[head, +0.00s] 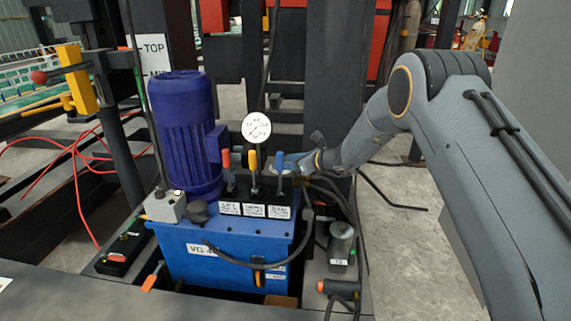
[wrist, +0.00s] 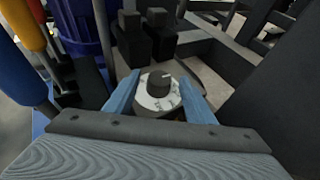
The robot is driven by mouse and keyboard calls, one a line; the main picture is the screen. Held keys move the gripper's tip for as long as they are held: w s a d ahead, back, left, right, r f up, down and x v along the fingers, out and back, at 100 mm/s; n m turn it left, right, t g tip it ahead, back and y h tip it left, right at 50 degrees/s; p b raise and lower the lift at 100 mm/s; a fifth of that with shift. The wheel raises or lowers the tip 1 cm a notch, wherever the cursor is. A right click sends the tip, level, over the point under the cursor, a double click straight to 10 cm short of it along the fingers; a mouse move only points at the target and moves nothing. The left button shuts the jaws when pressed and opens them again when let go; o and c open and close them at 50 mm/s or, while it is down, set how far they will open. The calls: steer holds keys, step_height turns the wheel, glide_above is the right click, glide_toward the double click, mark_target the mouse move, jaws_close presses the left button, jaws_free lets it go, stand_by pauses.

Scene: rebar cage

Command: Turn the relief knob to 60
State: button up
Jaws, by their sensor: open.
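The relief knob (wrist: 158,83) shows in the wrist view as a dark round cap on a pale dial (wrist: 160,103) with small marks. A light line on the cap points to the upper right; the dial numbers are too small to read. My gripper (wrist: 158,92) is open, with one blue finger on each side of the dial. I cannot tell whether either finger touches it. In the head view my gripper (head: 284,163) is behind the levers at the top of the blue power unit (head: 225,255). The knob is hidden there.
Red, yellow and blue levers (head: 253,162) stand close to the left of my gripper. A white-faced gauge (head: 256,127) and a blue motor (head: 183,130) rise beside them. Dark blocks (wrist: 146,38) stand just beyond the knob. A dark post (head: 330,85) stands behind.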

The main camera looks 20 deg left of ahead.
steer(key=shift+w+a+f, duration=0.15)
steer(key=shift+a+f, duration=0.05)
steer(key=shift+a, duration=0.2)
steer(key=shift+c, duration=0.5)
steer(key=c, duration=0.9)
steer(key=shift+c, duration=0.2)
